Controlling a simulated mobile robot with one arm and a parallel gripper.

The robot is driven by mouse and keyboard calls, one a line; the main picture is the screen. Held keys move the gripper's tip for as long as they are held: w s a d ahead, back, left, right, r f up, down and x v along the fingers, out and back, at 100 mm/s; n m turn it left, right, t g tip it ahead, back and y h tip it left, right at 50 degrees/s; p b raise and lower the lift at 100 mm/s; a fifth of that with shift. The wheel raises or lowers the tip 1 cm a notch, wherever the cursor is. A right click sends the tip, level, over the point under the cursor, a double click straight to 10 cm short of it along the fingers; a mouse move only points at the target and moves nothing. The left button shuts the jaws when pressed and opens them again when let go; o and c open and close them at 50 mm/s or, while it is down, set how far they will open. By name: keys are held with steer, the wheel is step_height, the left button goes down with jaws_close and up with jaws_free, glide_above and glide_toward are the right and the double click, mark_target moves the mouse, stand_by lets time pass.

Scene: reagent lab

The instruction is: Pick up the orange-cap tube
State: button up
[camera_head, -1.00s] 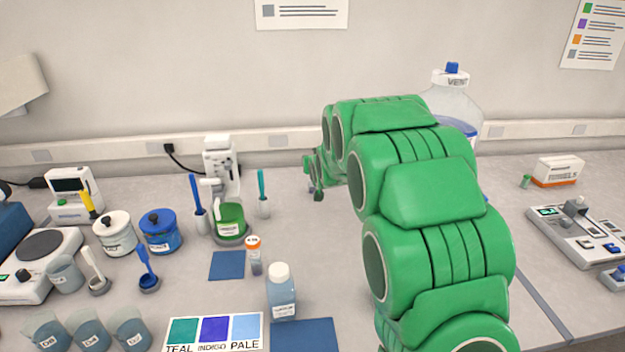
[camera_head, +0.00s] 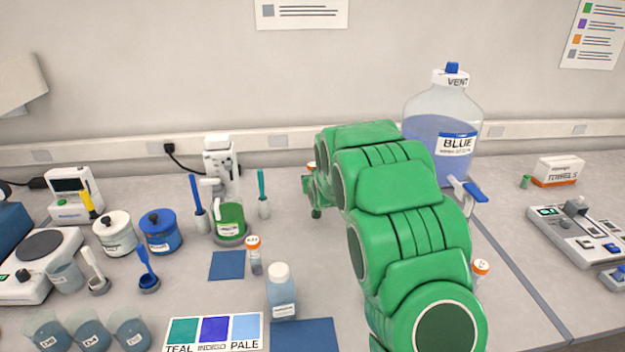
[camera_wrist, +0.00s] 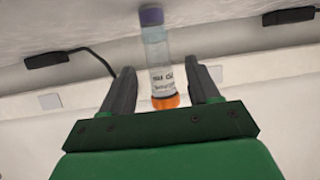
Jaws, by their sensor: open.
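In the wrist view, a clear tube (camera_wrist: 157,54) with an orange cap (camera_wrist: 165,101), a purple-blue far end and a white label lies between the two dark fingers of my gripper (camera_wrist: 160,78). The fingers are open, with gaps on both sides. In the head view my gripper (camera_head: 309,192) is small and partly hidden by my green arm; a bit of orange (camera_head: 311,166) shows just behind it. Two more orange-capped tubes stand upright: one by the blue mat (camera_head: 255,264), one right of my arm (camera_head: 479,278), partly hidden.
A large blue carboy (camera_head: 425,135) with a tap stands behind my arm. A pale blue bottle (camera_head: 282,298), a green beaker (camera_head: 230,222) and lidded jars (camera_head: 160,233) stand left. A device (camera_head: 580,232) is at the right. The bench left of my arm has some free room.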

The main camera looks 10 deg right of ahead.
steer(key=x, duration=0.4)
steer(key=shift+w+r, duration=0.1)
steer(key=shift+r, duration=0.2)
steer(key=shift+w+f, duration=0.25)
steer(key=shift+w, duration=0.1)
steer(key=shift+c, duration=0.4)
steer(key=c, duration=0.9)
